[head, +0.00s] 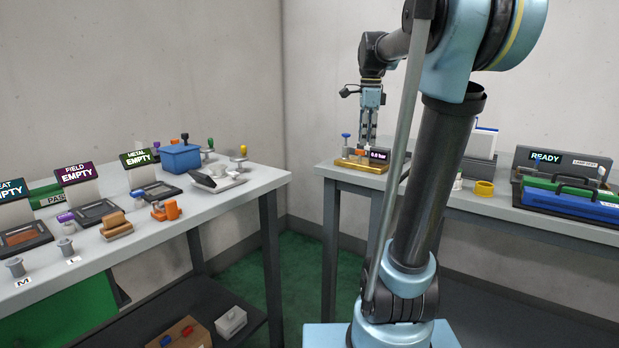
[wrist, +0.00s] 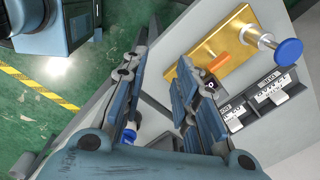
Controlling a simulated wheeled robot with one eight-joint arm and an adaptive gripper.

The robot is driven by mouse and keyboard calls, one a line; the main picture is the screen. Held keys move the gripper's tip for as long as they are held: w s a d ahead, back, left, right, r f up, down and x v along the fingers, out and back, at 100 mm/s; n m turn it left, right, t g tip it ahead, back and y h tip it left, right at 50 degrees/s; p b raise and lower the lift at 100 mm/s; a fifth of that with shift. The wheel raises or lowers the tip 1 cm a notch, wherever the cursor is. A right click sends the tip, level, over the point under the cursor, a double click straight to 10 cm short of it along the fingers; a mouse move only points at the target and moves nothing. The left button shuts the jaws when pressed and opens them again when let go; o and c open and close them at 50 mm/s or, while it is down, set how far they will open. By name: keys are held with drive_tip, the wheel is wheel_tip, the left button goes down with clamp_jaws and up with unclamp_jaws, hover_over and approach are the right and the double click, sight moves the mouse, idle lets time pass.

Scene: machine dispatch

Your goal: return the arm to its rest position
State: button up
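My gripper (head: 369,125) hangs pointing down beside the brass fixture at the left end of the right bench. The brass fixture (wrist: 222,50) lies to the right of the fingers, with an orange lever (wrist: 206,62) and a blue-capped metal plunger (wrist: 287,51).
The left bench (head: 262,180) carries trays, signs and a blue box (head: 180,157). Green floor (head: 300,270) lies open between the benches.

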drive_tip(key=s+f+n+t, duration=0.1)
drive_tip(key=s+f+n, duration=1.8)
drive_tip(key=s+f, duration=0.6)
wheel_tip(320, 180, down, 3)
drive_tip(key=shift+s+a+f+t, duration=0.2)
drive_tip(key=shift+s+a+t, duration=0.1)
drive_tip(key=shift+s+a, duration=0.05)
drive_tip(key=shift+w+f, duration=0.2)
drive_tip(key=shift+w, duration=0.25)
